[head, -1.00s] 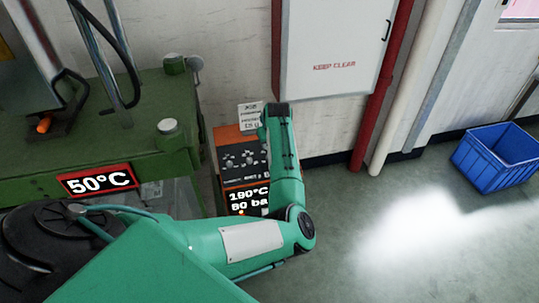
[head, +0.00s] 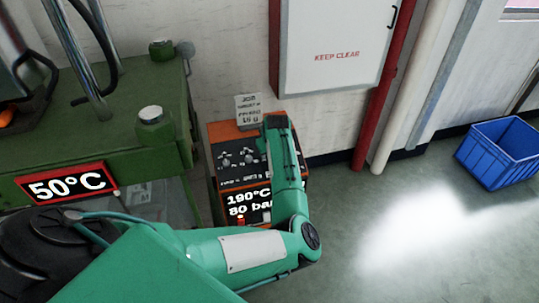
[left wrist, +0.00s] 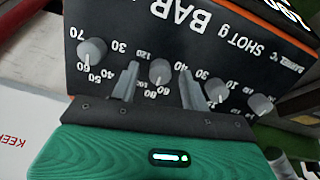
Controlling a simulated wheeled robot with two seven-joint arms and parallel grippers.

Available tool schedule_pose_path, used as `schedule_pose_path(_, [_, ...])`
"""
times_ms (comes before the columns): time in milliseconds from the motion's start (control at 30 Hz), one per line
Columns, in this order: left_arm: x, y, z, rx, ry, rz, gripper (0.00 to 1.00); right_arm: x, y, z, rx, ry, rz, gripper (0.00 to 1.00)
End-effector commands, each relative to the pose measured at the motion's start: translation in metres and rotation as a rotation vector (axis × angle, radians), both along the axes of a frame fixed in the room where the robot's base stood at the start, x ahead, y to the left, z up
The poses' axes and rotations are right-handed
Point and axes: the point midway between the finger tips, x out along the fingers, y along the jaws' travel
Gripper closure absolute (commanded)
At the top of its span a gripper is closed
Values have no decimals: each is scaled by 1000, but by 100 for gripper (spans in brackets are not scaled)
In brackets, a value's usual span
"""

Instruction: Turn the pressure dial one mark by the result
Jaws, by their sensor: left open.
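The orange and black control box (head: 222,132) stands beside the green machine in the head view. Its display (head: 248,203) reads 190°C and 80 bar. The left wrist view shows its panel upside down with several grey knobs. The pressure dial (left wrist: 160,71), among marks 60, 80, 100 and 120 near the word BAR, appears between the fingers of my left gripper (left wrist: 158,76). The fingers are open, one to each side of the knob; I cannot tell whether they touch it. My left forearm hides part of the box in the head view. My right gripper is not in view.
Other knobs sit close on both sides, one (left wrist: 92,50) left and one (left wrist: 216,90) right. A paper sheet (head: 249,108) with small text stands behind the box. The green machine (head: 110,140) with a 50°C sign is left. A blue crate (head: 497,155) lies far right.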

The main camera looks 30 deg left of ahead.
Motion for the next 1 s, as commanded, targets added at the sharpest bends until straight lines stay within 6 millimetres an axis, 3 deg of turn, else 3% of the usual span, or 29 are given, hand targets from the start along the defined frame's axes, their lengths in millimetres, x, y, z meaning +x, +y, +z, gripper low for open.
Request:
schedule_pose_path(333, [0, -1, -4, 0, 0, 0, 54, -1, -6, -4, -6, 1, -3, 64])
schedule_pose_path(567, [0, -1, -4, 0, 0, 0, 97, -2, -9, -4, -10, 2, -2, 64])
schedule_pose_path(1000, [-1, 1, -1, 30, 33, -82, 99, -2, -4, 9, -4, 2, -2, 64])
